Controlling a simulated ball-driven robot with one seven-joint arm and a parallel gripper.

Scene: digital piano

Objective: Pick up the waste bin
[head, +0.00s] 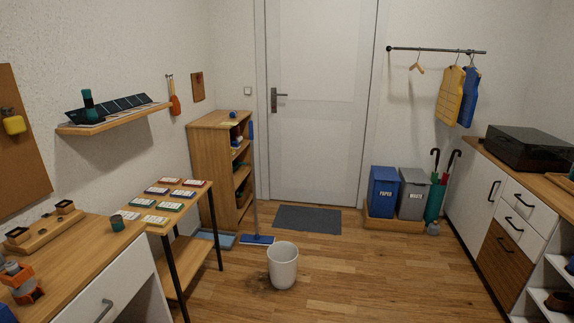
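The waste bin (283,268) is a white, round, open-topped bucket in the head view. It stands upright on the wooden floor, a little below the middle of the picture. A dark smudge or scatter of dirt lies on the floor at its left side. I see no contents inside it from here. My gripper and arm are not in view, so I cannot tell where they are relative to the bin.
Free floor (370,275) lies right of the bin. A small table with cards (170,200) stands to its left. A mop (257,239) and grey mat (308,219) lie behind it. Blue (383,192) and grey bins (412,194) stand in a wooden tray further back.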

